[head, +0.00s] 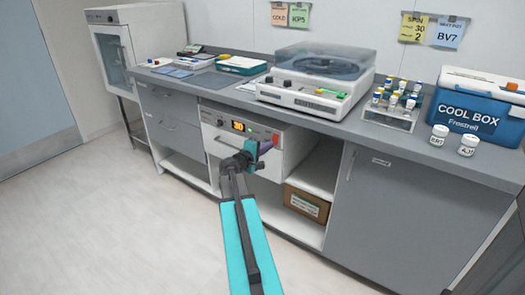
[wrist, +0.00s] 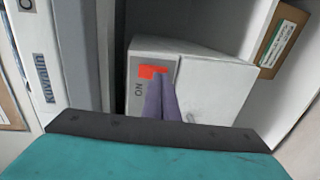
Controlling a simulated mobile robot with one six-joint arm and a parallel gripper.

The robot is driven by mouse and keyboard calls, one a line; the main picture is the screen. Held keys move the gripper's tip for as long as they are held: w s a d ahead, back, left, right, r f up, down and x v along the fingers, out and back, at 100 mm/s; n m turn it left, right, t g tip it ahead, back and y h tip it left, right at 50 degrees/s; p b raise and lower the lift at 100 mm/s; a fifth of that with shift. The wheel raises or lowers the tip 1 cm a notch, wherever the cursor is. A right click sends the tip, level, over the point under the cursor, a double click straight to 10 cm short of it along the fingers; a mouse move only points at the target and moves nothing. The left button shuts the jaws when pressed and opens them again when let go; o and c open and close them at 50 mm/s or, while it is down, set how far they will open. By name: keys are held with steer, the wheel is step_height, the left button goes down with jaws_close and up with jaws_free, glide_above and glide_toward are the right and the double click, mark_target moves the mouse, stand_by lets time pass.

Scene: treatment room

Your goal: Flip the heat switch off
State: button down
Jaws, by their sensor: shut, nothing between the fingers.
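The heat switch shows in the wrist view as a red rocker (wrist: 150,71) on the front of a white unit (wrist: 200,65), with the letters "ON" printed beside it. In the head view the unit (head: 216,139) sits in an open bay under the counter, with a lit display (head: 238,126) and knobs. My gripper (wrist: 160,82) has its purple fingers shut with nothing between them. The fingertips overlap the lower right part of the red switch in the wrist view; I cannot tell whether they touch it. In the head view my gripper (head: 265,148) is in front of the unit's right part.
A cardboard box (head: 306,204) stands on the lower shelf to the right of the unit. Above are the grey counter (head: 230,98), a centrifuge (head: 315,80), a vial rack (head: 390,118) and a blue cool box (head: 470,115). The floor (head: 110,215) at left is clear.

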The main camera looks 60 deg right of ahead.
steer(key=shift+d+f, duration=0.15)
steer(key=shift+d, duration=0.8)
